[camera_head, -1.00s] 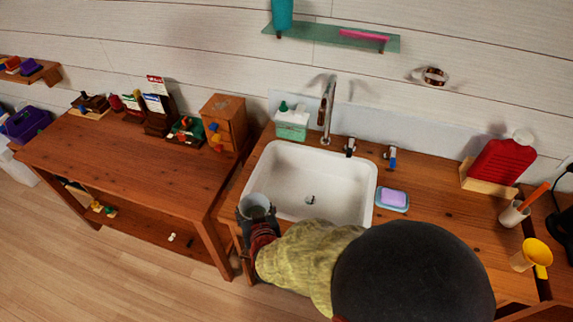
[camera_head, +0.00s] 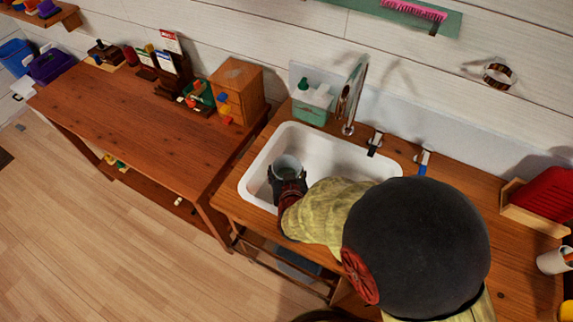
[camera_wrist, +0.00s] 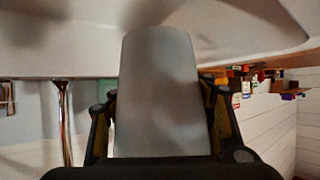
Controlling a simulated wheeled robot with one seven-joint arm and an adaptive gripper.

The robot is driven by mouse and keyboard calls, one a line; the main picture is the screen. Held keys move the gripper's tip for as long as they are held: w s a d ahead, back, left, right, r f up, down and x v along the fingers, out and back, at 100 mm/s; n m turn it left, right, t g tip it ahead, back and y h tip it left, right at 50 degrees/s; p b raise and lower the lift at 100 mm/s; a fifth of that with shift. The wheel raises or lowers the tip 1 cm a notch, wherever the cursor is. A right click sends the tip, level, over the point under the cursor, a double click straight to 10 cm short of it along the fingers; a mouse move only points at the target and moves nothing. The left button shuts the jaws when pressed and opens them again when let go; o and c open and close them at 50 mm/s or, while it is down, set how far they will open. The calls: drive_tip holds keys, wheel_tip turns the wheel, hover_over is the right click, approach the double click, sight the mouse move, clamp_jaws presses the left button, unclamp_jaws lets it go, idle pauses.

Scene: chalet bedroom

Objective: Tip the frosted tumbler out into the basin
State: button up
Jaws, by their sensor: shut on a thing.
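The frosted tumbler (camera_head: 287,165) is grey and translucent, and its open mouth shows in the head view. My gripper (camera_head: 287,182) is shut on it, with a finger on either side. The tumbler is over the left part of the white basin (camera_head: 322,150), inside its rim as seen from above. It looks about upright. In the wrist view the tumbler (camera_wrist: 160,85) fills the middle between the fingers, with the pale basin (camera_wrist: 235,28) behind it. I cannot tell what is in the tumbler. My arm hides the basin's front right part.
A red item in a wooden stand (camera_head: 541,200) is far right. A wooden table (camera_head: 150,130) stands left.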

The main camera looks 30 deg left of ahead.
drive_tip(key=shift+w+f+y+b, duration=0.1)
drive_tip(key=shift+f+y+b, duration=0.15)
drive_tip(key=shift+b, duration=0.85)
